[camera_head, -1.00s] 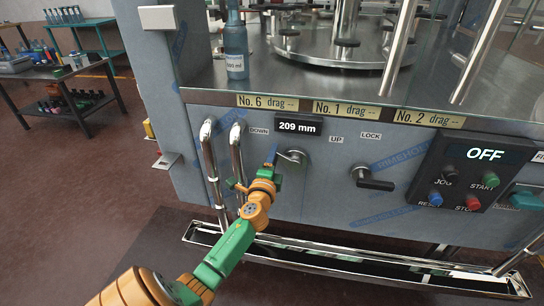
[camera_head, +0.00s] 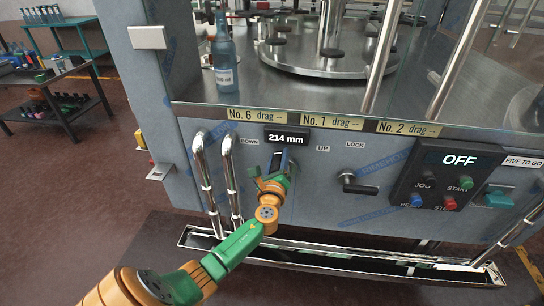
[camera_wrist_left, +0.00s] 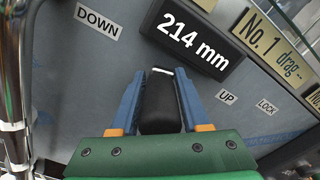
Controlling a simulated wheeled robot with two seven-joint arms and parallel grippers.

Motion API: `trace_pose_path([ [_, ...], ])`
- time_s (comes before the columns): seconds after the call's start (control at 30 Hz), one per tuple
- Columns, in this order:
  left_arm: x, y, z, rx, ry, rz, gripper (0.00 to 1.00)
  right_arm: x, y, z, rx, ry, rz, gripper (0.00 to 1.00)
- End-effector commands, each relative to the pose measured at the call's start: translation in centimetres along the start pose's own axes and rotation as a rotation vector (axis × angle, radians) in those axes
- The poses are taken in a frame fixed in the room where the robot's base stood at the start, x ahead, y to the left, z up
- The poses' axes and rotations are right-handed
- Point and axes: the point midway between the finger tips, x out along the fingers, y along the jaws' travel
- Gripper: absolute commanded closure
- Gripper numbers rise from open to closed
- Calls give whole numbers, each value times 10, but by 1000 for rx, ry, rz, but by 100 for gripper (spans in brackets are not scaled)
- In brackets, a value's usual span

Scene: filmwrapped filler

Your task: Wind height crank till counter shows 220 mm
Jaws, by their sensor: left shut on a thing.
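The height counter (camera_head: 287,138) on the machine's front panel reads 214 mm; it also shows in the left wrist view (camera_wrist_left: 193,37). My left gripper (camera_head: 276,162) is at the height crank, just below the counter, between the DOWN and UP labels. In the left wrist view the blue fingers of my left gripper (camera_wrist_left: 160,95) are shut on the black grip of the crank (camera_wrist_left: 160,104). In the head view the gripper and arm hide most of the crank. My right gripper is not in view.
A black LOCK lever (camera_head: 358,186) sits right of the crank. Two upright chrome rails (camera_head: 231,180) stand close on the left. A control box (camera_head: 445,182) reading OFF is at the right. A drip tray (camera_head: 330,258) runs below, and a blue bottle (camera_head: 223,58) stands above.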

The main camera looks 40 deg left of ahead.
Motion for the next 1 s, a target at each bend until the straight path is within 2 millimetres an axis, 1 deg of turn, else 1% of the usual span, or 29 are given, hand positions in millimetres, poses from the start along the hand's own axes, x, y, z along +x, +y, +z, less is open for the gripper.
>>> trace_pose_path([
  [0.03,1,-9,3,25,-3,-13,100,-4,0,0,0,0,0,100],
  [0.2,1,-13,-2,110,-2,-13,100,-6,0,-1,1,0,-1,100],
  [0.5,0,-17,-7,185,2,-14,100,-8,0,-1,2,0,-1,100],
  [1.0,-1,-18,-12,220,9,-13,100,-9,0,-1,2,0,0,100],
])
